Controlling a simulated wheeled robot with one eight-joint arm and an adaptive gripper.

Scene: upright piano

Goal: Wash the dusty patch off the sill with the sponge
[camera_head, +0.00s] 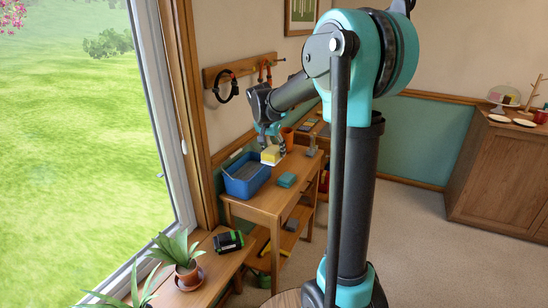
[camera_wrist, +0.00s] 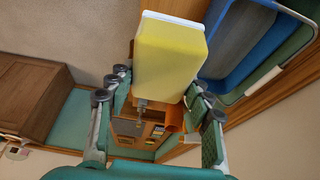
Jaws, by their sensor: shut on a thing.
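My gripper (camera_head: 270,143) is shut on a yellow sponge (camera_head: 270,155) with a pale layer on one face. It holds the sponge above the wooden side table, by the right rim of the blue tub (camera_head: 237,187). In the wrist view the sponge (camera_wrist: 168,55) sits between the fingers, with the blue tub (camera_wrist: 238,40) beside it at upper right. The wooden sill (camera_head: 212,278) runs along the window at lower left, well away from the gripper. I cannot make out a dusty patch on its visible part.
A potted plant (camera_head: 188,272) and a black-and-green object (camera_head: 229,241) stand on the sill. A teal block (camera_head: 287,180) lies on the side table (camera_head: 262,204), right of the tub. An orange cup (camera_head: 288,136) is behind. My arm hides part of the room.

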